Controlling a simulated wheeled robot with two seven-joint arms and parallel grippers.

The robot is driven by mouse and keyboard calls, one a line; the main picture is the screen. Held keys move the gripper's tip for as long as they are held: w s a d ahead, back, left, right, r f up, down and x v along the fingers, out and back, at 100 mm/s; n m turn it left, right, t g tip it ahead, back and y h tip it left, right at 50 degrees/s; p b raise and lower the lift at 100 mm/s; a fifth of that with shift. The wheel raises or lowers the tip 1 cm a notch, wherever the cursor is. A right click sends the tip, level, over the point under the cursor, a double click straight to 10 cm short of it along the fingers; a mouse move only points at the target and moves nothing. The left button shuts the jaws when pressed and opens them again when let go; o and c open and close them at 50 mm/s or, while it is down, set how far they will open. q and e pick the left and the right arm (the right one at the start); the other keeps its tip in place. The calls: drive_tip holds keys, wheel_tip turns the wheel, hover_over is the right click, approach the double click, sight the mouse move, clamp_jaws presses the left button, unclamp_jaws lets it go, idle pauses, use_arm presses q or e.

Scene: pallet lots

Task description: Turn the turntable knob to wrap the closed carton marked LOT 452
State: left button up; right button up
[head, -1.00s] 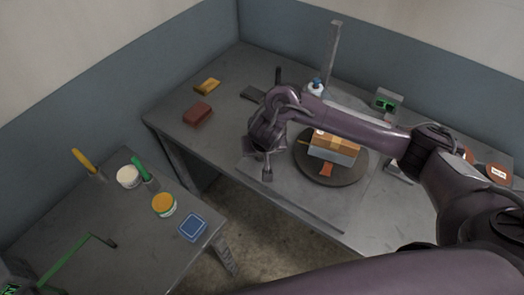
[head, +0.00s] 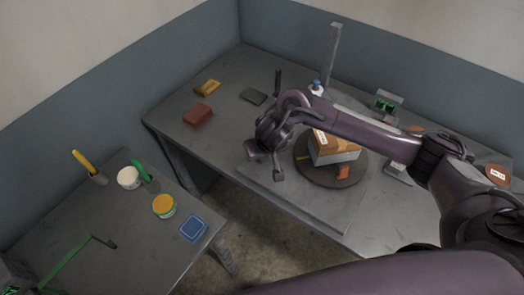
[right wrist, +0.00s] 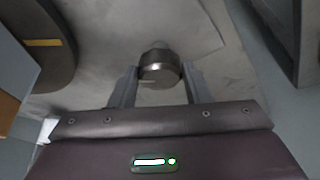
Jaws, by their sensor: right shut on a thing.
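My right gripper (head: 277,172) is left of the turntable, low over the table. In the right wrist view its fingers (right wrist: 158,80) are shut on a round metal knob (right wrist: 160,66), one on each side. The turntable (right wrist: 45,62) is at upper left there.
A red block (head: 198,115), a yellow block (head: 208,87) and a dark grey pad (head: 253,96) lie at the table's left. A post (head: 332,58) stands behind. A side table holds tubs (head: 164,206), a blue box (head: 193,228) and tools.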

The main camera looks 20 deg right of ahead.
drive_tip(key=n+y, duration=0.1)
drive_tip(key=n, duration=0.1)
drive_tip(key=n+y+p, duration=0.1)
drive_tip(key=n, duration=0.2)
drive_tip(key=shift+d+n+g, duration=0.2)
drive_tip(key=shift+n+g, duration=0.1)
drive_tip(key=shift+g, duration=0.1)
drive_tip(key=n+g+y, duration=0.1)
drive_tip(key=n, duration=0.3)
drive_tip(key=shift+w+d+p, duration=0.1)
drive_tip(key=shift+w+p, duration=0.05)
drive_tip(key=shift+p, duration=0.2)
drive_tip(key=n+g+y, duration=0.1)
drive_tip(key=n, duration=0.2)
drive_tip(key=shift+w, duration=0.15)
drive_tip(key=n+b, duration=0.1)
drive_tip(key=n, duration=0.1)
drive_tip(key=n+g+b, duration=0.1)
drive_tip(key=n, duration=0.1)
drive_tip(key=shift+w+d+n+g, duration=0.1)
drive_tip(key=shift+w+n+g, duration=0.05)
drive_tip(key=shift+n+g, duration=0.15)
drive_tip(key=n+g, duration=0.1)
drive_tip(key=n, duration=0.1)
drive_tip(key=shift+n, duration=0.3)
drive_tip(key=shift+w+n+g+p, duration=0.15)
drive_tip(key=shift+n+g+p, duration=0.3)
drive_tip(key=shift+n, duration=0.75)
drive_tip(key=o, duration=1)
